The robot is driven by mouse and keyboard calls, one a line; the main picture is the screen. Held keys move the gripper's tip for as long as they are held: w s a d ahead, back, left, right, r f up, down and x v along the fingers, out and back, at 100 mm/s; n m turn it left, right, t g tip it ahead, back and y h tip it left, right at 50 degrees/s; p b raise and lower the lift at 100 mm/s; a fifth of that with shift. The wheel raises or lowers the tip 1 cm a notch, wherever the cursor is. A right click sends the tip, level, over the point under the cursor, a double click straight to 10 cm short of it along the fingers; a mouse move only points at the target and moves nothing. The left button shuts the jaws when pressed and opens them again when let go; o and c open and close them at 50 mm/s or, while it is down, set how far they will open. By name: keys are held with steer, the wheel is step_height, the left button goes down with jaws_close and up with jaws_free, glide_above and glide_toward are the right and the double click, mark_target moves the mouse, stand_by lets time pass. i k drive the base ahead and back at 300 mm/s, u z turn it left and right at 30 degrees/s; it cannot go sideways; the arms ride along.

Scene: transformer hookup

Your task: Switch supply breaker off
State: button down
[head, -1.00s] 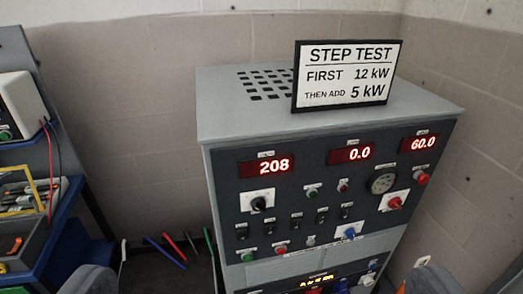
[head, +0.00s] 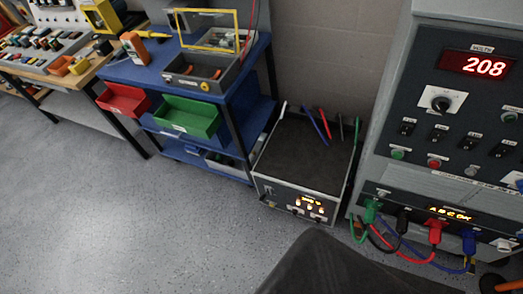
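The dark test cabinet (head: 395,120) stands at the right edge, cut off by the frame. Its red volts display (head: 477,64) reads 208. Below the display are a black rotary knob on a white plate (head: 440,104), several small black toggle switches (head: 438,134), a green button (head: 398,155) and a red button (head: 434,163). The small labels are too blurred to read, so I cannot tell which control is the supply breaker. No gripper fingers can be made out. A dark part at the bottom centre looks like my own body.
Green, black, red and blue plugs hang cables from the cabinet's lower panel (head: 430,213). A low black-topped unit (head: 300,150) with lit displays stands left of it. A blue bench (head: 150,75) holds red and green bins. Grey floor (head: 130,220) is clear at left.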

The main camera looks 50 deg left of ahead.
mark_target(263, 198)
steer(key=k, duration=1.1)
steer(key=u, duration=0.5)
steer(key=i, duration=1.55)
steer(key=u, duration=0.05)
